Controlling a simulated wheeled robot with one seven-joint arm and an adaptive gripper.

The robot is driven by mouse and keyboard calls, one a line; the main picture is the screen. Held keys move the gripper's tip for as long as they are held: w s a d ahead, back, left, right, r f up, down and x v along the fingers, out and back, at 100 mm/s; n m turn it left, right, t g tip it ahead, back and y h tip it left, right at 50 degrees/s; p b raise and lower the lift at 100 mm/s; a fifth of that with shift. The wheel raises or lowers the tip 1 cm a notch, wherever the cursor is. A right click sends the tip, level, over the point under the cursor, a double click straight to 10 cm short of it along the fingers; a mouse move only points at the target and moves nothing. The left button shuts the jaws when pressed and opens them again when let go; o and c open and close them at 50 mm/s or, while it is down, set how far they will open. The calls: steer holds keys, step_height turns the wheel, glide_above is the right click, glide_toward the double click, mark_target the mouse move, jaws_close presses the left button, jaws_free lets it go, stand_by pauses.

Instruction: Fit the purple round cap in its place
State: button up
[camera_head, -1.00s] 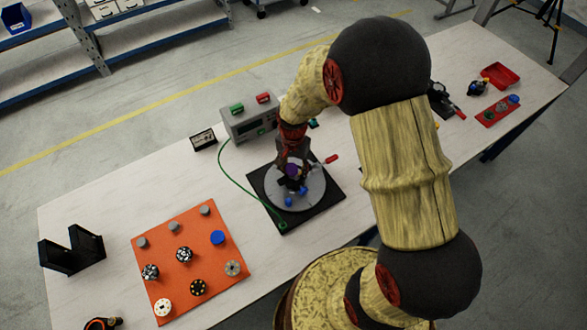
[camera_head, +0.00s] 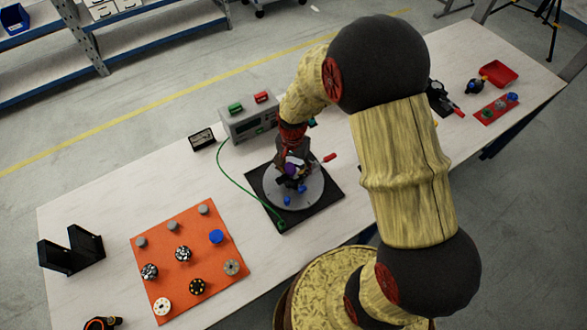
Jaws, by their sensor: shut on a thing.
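The purple round cap (camera_head: 291,169) shows as a small patch between the fingers of my gripper (camera_head: 293,172), above a grey round plate (camera_head: 313,195). My gripper is shut on the cap, and its fingers hide most of it. The grey plate lies on a black square base (camera_head: 333,192). Blue round pieces (camera_head: 287,200) stand on the near part of the plate. The cap's place is not clear, as my gripper covers the plate's middle. I cannot tell whether the cap touches the plate.
A grey box with green and red buttons (camera_head: 249,121) stands behind the plate, and a green cable runs from it to the base. An orange board (camera_head: 165,247) with several round pieces lies left. A black stand (camera_head: 72,255) is farther left. A red handle (camera_head: 329,158) sticks out right.

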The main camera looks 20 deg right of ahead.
steer(key=o, duration=0.9)
steer(key=shift+c, duration=0.2)
steer(key=shift+w, duration=0.1)
steer(key=shift+r, duration=0.15)
step_height(320, 180, up, 12)
steer(key=shift+c, duration=0.6)
